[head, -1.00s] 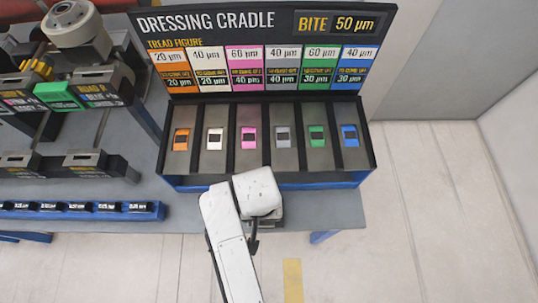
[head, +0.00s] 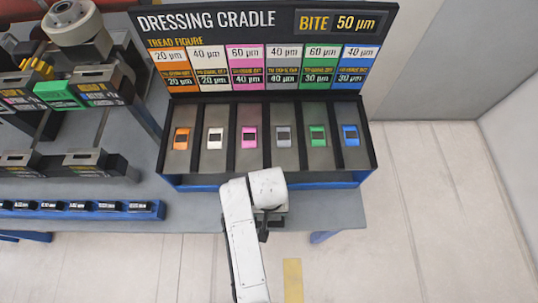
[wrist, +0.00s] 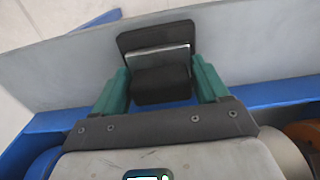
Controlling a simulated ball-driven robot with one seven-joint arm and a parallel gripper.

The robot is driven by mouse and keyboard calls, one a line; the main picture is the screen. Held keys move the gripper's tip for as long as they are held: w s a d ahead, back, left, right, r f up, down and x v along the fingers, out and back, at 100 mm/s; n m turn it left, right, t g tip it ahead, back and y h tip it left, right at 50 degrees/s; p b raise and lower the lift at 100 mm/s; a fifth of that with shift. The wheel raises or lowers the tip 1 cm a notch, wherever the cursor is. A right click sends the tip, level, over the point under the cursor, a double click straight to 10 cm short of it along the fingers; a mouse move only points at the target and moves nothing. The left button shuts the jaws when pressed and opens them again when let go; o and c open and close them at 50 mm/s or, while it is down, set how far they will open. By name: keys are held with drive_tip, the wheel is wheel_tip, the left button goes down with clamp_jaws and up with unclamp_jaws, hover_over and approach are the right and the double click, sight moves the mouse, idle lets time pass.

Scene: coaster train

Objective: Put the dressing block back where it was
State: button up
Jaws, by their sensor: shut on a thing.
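My gripper (wrist: 163,88) has teal fingers, shut on a black block with a pale band, the dressing block (wrist: 160,87). In the head view my white wrist hides most of the gripper and the block. It is just in front of the front edge of the dressing cradle (head: 366,172). The cradle is a dark tray with several grey bays side by side. Each bay carries a coloured tag with a dark centre, from orange (head: 181,138) at the left to blue (head: 350,135) at the right. I cannot tell whether the block touches the bench.
A sign panel (head: 285,20) reading "DRESSING CRADLE" and "BITE 50 µm" stands behind the bays. A blue rack (head: 80,209) of small black pieces and machine parts are at the left. The grey bench (head: 345,208) is bare right of my gripper; open floor lies beyond.

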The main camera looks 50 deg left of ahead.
drive_tip(key=shift+f, duration=0.1)
drive_tip(key=o, duration=1.4)
wheel_tip(320, 180, up, 12)
drive_tip(key=shift+r, duration=0.1)
